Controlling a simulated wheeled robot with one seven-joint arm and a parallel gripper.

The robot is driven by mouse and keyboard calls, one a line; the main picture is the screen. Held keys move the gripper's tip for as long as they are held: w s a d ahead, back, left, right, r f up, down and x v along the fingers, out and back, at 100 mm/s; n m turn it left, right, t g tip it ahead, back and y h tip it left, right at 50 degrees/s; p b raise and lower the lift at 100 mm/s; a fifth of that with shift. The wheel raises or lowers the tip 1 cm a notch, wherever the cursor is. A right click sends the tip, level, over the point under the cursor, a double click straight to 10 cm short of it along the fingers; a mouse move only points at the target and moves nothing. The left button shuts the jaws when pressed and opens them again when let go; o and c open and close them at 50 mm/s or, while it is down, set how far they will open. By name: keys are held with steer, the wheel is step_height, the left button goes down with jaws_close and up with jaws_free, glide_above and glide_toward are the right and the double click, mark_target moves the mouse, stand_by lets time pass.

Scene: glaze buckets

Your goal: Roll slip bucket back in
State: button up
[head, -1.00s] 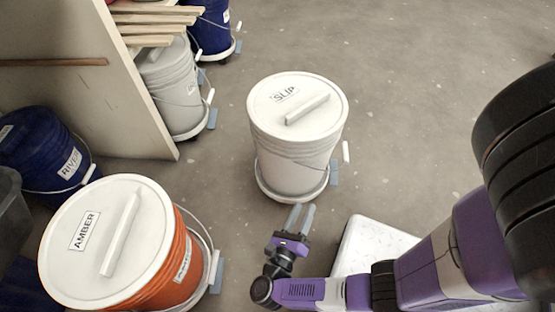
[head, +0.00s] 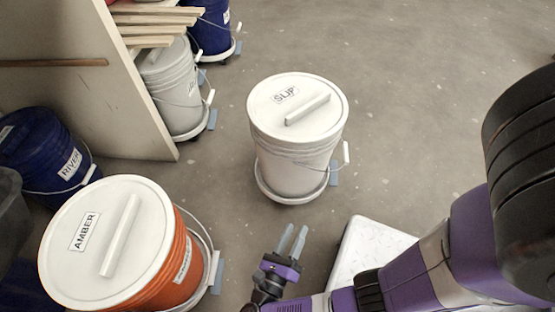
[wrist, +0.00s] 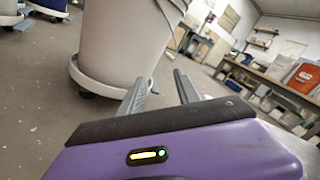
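The slip bucket (head: 297,165) is white, with a lid labelled SLIP and a bar handle on top. It stands upright on a round dolly (head: 268,191) on the open floor in the head view. A blue-grey tab (head: 334,172) and a white piece show at the dolly's right side. My gripper (head: 291,238) is below the bucket in the picture, apart from it, its two fingers spread with nothing between them. In the wrist view the bucket (wrist: 125,35) rises close beyond the fingers (wrist: 160,92), on its dolly with dark casters.
An orange AMBER bucket (head: 170,283) stands at lower left, near my gripper. A blue RIVER bucket (head: 40,150) is behind it. A pale panel (head: 95,90) divides off another white bucket (head: 172,90) and a blue one (head: 212,30). Floor right of the slip bucket is clear.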

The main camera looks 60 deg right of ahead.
steer(key=shift+a, duration=0.45)
stand_by(0.4)
